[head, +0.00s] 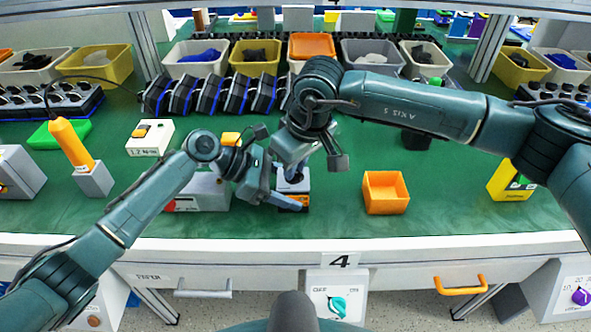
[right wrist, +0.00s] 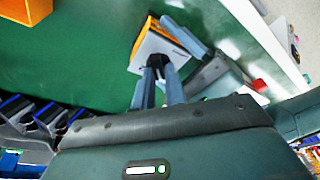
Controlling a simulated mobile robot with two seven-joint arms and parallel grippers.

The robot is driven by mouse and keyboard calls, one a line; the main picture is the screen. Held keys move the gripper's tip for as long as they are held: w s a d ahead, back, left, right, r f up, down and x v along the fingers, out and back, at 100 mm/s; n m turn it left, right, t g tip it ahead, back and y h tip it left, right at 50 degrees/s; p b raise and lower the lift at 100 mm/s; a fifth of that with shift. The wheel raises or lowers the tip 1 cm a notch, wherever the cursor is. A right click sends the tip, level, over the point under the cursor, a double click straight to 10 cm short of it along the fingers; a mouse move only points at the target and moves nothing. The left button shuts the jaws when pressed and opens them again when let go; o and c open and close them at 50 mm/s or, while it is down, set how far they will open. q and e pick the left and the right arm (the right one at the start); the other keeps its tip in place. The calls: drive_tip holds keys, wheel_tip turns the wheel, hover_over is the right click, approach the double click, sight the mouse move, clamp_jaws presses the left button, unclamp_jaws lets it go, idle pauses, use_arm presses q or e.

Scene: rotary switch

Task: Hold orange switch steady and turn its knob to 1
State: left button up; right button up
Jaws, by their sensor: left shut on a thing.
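The orange switch (head: 305,203) stands on the green bench near its front edge, with an orange body and a pale top plate. It also shows in the right wrist view (right wrist: 148,40). My left gripper (head: 292,203) is shut on its body from the left; its fingers show along the switch's side in the right wrist view (right wrist: 186,38). My right gripper (head: 293,177) points down from above. In the right wrist view its two fingertips (right wrist: 158,68) lie on either side of the dark knob (right wrist: 157,60). Whether they touch it is unclear. The knob's markings are not readable.
An open orange box (head: 386,194) stands to the right of the switch. A grey box with a red part (head: 203,192) lies behind my left arm. A white box (head: 150,137) stands further left. Bins and black-blue devices line the back. The front bench between switch and orange box is clear.

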use_arm(q)
drive_tip(key=shift+d+r, duration=0.1)
drive_tip(key=shift+d, duration=0.05)
use_arm(e)
drive_tip(key=o, duration=0.3)
drive_tip(key=shift+s+a+f, duration=0.1)
drive_tip(key=shift+s+a, duration=0.1)
drive_tip(key=shift+a, duration=0.05)
drive_tip(key=shift+o, duration=0.5)
drive_tip(key=shift+w+d, duration=0.1)
drive_tip(key=shift+d, duration=0.05)
drive_tip(key=shift+r, duration=2.6)
use_arm(q)
drive_tip(key=o, duration=1.1)
drive_tip(key=v, duration=1.2)
